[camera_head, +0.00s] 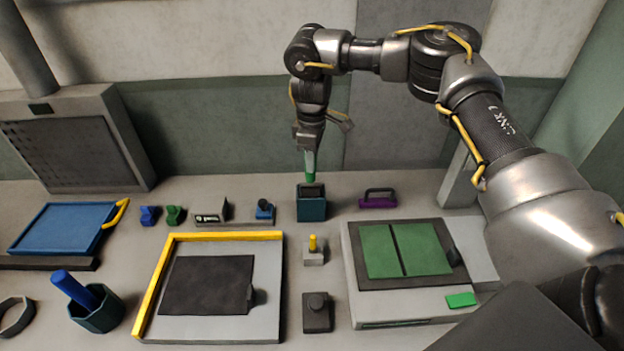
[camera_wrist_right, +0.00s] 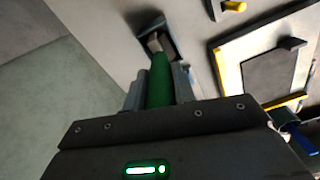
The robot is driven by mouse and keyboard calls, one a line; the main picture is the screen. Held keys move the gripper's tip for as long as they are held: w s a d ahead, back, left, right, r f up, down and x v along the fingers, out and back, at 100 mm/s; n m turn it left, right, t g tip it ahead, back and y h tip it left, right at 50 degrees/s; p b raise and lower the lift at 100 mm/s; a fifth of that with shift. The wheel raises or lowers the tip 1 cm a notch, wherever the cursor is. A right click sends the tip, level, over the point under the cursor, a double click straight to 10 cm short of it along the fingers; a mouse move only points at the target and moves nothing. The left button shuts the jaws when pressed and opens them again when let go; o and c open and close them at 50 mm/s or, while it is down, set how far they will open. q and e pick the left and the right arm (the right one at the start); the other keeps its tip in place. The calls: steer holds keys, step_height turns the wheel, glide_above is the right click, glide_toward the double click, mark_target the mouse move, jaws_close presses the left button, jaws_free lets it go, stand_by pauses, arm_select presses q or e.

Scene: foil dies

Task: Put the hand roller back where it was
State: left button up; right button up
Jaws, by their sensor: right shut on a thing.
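My right gripper (camera_head: 308,140) points down at the back middle of the bench and is shut on the green handle of the hand roller (camera_head: 309,166). In the right wrist view the green handle (camera_wrist_right: 159,82) stands between the fingers, and its grey head lies at the opening of a dark box. That box is the teal holder (camera_head: 311,208), directly below the gripper in the head view. The roller is about upright, its lower end at the holder's mouth. I cannot tell how deep it sits. My left gripper is not in view.
A purple-handled block (camera_head: 377,200) stands right of the holder and a small blue-knobbed piece (camera_head: 264,209) left of it. In front are a yellow-edged board (camera_head: 210,331), a yellow-pegged block (camera_head: 313,255) and a press bed with green plates (camera_head: 405,249). A blue tray (camera_head: 62,228) lies left.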

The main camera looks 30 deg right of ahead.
mark_target(312, 181)
steer(key=shift+s+f, duration=0.1)
steer(key=shift+f, duration=1.3)
steer(key=shift+f+p, duration=0.8)
steer(key=shift+f, duration=1.3)
